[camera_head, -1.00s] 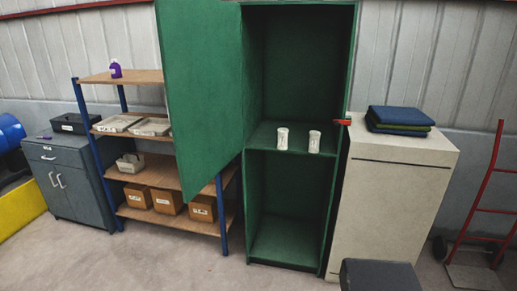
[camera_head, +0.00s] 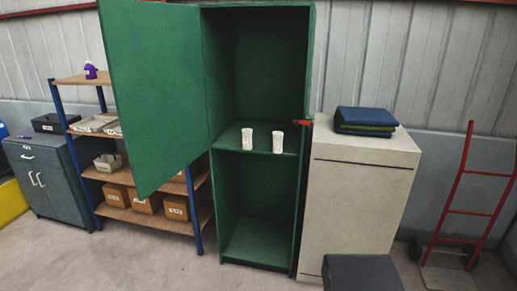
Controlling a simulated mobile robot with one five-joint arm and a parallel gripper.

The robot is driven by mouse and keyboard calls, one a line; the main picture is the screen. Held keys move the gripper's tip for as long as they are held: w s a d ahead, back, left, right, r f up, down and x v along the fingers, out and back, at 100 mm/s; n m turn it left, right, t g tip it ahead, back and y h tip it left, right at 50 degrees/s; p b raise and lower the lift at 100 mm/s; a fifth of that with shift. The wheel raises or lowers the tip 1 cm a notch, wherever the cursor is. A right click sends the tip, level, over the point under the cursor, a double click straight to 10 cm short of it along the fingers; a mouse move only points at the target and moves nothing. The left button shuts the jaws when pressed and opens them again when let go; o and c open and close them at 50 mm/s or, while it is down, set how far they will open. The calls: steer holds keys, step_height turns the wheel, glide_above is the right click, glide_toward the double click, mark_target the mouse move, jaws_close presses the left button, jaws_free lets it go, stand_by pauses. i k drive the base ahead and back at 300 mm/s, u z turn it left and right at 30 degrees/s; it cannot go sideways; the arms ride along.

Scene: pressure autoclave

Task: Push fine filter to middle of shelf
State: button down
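Two white cylindrical filters stand upright on the middle shelf (camera_head: 232,141) of the open green cabinet. The left filter (camera_head: 247,139) and the right filter (camera_head: 277,141) are apart, with a small gap between them, near the shelf's front edge. Their labels are too small to read, so I cannot tell which one is the fine filter. The left one stands near the middle of the shelf's width, the right one nearer the right wall. My gripper is not in view.
The cabinet's green door (camera_head: 155,85) hangs open to the left, partly covering a blue-post shelving rack (camera_head: 130,214). A beige cabinet (camera_head: 355,200) with folded cloths (camera_head: 365,120) adjoins on the right. A red hand truck (camera_head: 453,210) stands further right.

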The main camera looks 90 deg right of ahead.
mark_target(247, 132)
steer(key=k, duration=1.05)
steer(key=z, duration=1.65)
steer(key=i, duration=0.55)
steer(key=u, duration=0.2)
